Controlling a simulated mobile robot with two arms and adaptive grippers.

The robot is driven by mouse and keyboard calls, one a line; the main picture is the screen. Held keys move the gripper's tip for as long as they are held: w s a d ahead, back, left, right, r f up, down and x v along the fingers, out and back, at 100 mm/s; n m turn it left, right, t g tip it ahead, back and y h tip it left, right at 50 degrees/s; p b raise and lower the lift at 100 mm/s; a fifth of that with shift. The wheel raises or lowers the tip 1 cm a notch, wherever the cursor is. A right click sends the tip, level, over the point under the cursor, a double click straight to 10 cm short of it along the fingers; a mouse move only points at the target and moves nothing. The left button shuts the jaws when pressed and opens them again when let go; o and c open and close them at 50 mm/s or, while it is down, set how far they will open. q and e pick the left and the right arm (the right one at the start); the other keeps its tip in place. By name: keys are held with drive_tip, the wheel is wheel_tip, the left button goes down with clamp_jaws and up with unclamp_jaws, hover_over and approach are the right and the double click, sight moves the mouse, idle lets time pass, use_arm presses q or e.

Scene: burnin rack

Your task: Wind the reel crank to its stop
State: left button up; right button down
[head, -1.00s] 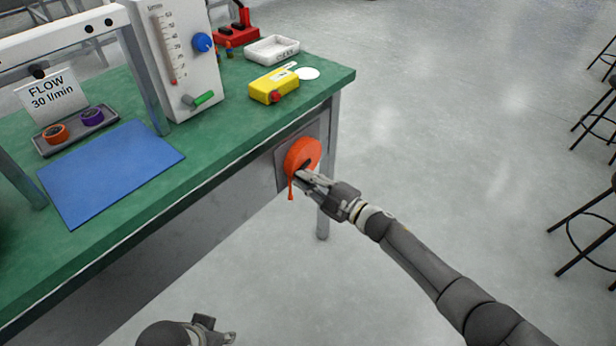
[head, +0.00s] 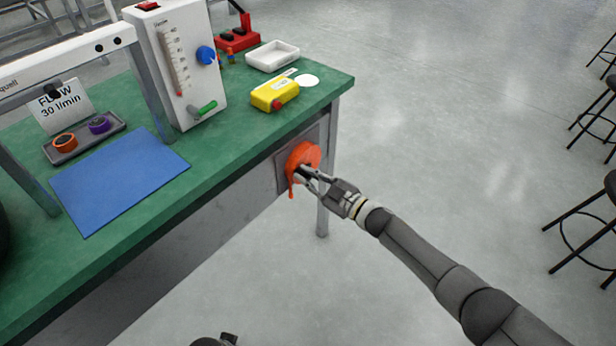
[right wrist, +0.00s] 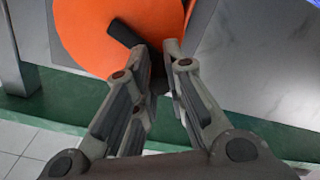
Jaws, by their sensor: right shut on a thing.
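My right gripper (head: 304,174) is at the reel's front, shut on the crank, which is mostly hidden in the head view. In the right wrist view the reel (right wrist: 85,30) fills the upper left. The dark crank arm (right wrist: 122,33) runs across its face to the fingertips of my right gripper (right wrist: 157,52). The grip itself is partly hidden by the fingers. Only a dark bit of my left gripper (head: 226,339) shows at the bottom edge.
The green bench (head: 240,135) carries a yellow box (head: 274,93), a white tray (head: 272,55), a flow meter (head: 172,65) and a blue mat (head: 118,178). A grey bench leg (head: 322,215) stands behind my right gripper. The floor at right is open, with stools (head: 585,235) farther off.

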drive_tip(key=shift+a+r, duration=0.1)
drive_tip(key=shift+r, duration=0.15)
drive_tip(key=c, duration=1.4)
unclamp_jaws()
drive_tip(key=shift+f, duration=0.1)
drive_tip(key=shift+s+d, duration=0.3)
drive_tip(key=shift+d, duration=0.3)
drive_tip(key=v, duration=1.1)
drive_tip(key=shift+a, duration=0.1)
